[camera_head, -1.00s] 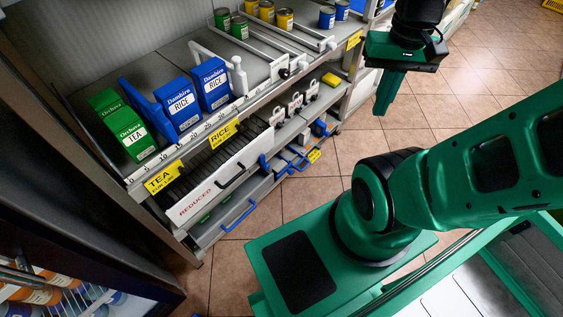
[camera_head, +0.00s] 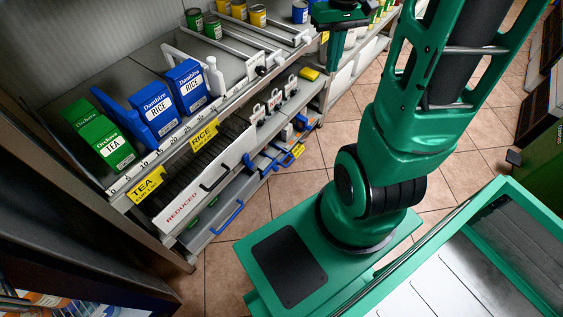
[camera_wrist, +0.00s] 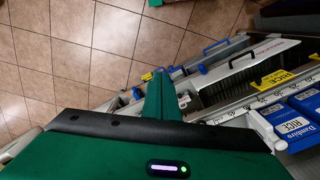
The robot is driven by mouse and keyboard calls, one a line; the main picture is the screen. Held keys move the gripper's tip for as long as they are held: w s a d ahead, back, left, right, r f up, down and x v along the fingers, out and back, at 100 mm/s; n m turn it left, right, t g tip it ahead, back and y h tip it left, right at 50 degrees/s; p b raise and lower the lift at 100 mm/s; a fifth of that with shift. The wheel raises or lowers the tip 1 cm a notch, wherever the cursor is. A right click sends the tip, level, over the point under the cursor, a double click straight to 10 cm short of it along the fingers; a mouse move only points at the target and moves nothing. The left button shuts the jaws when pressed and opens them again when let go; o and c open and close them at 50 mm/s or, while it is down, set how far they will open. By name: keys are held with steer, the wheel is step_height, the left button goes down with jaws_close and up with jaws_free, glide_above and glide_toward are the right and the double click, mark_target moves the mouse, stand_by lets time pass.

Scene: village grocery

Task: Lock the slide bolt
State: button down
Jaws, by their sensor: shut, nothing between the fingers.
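My gripper (camera_head: 334,58) hangs at the top of the head view, past the right end of the shelf's front edge, with its green fingers pointing down. In the wrist view the fingers (camera_wrist: 162,92) are together and empty. I cannot tell for certain which part is the slide bolt. A black knob (camera_head: 261,71) sits at the front end of a metal rail on the upper shelf. Below it, small white fittings with black parts (camera_head: 275,99) stand in a row on the lower shelf. My gripper touches none of these. The state of any bolt is too small to read.
Blue rice boxes (camera_head: 186,87) and a green tea box (camera_head: 112,149) stand on the upper shelf, with a white bottle-shaped piece (camera_head: 214,76) beside them. A white "REDUCED" drawer front (camera_head: 182,207) and blue handles (camera_head: 228,217) are below. Tiled floor (camera_head: 300,170) is clear in front.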

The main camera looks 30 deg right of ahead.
steer(key=w+d+f+n+y, duration=0.15)
steer(key=w+d+f, duration=0.25)
steer(key=w+f, duration=0.75)
steer(key=w+d+f+n+y, duration=0.1)
steer(key=w+d+f+n, duration=0.4)
steer(key=f, duration=1)
steer(key=w+a+f+t+y, duration=0.1)
steer(key=f, duration=1.5)
steer(key=w+a+f+n+t+y, duration=0.1)
steer(key=a+f, duration=0.1)
steer(key=f, duration=1.5)
steer(key=shift+w+a+f+t+y, duration=0.2)
steer(key=shift+w+f+t+y, duration=0.1)
steer(key=shift+w+y, duration=0.05)
steer(key=a+f, duration=0.8)
steer(key=f, duration=0.2)
steer(key=shift+w+f, duration=0.25)
steer(key=shift+w, duration=0.2)
